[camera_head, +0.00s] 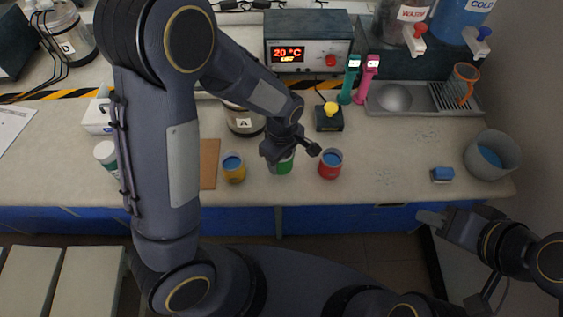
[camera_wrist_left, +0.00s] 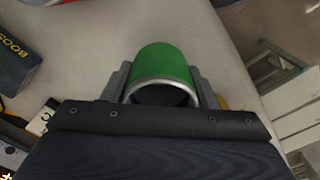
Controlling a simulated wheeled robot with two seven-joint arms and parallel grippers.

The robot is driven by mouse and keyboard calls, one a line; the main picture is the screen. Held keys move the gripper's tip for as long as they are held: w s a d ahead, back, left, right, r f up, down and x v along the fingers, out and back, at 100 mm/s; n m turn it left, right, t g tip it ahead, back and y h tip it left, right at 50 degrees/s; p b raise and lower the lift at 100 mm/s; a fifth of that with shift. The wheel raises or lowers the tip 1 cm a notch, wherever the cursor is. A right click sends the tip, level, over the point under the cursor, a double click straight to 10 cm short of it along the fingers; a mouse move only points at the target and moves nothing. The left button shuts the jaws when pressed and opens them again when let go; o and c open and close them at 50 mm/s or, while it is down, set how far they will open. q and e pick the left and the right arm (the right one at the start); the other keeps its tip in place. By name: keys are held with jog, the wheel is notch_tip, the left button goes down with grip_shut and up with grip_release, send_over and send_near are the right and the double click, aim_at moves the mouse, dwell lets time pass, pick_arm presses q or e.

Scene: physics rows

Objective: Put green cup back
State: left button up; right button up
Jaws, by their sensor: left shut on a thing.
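The green cup (camera_head: 284,166) is on or just above the bench, between the yellow cup and the red cup. My left gripper (camera_head: 287,152) is shut on it from above and hides much of it. In the left wrist view the green cup (camera_wrist_left: 166,66) sits between the two fingers of my left gripper (camera_wrist_left: 165,88), its metal rim toward the camera and its inside dark. I cannot tell whether its base touches the bench. My right gripper (camera_head: 432,219) is at the lower right, off the bench's front edge; its fingers are too small to read.
A yellow cup (camera_head: 234,173) stands left of the green cup, a red cup (camera_head: 330,168) right. A jar marked A (camera_head: 243,122) and a yellow-button box (camera_head: 329,118) stand behind. A blue sponge (camera_head: 442,175) and grey bowl (camera_head: 490,170) are at right. Bench is clear between red cup and sponge.

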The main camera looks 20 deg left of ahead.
aim_at(282, 165)
pick_arm(q)
jog(key=shift+a+f, duration=0.1)
jog(key=shift+f, duration=1.55)
jog(key=shift+f, duration=0.15)
jog(key=o, duration=1.1)
jog(key=shift+c, duration=0.2)
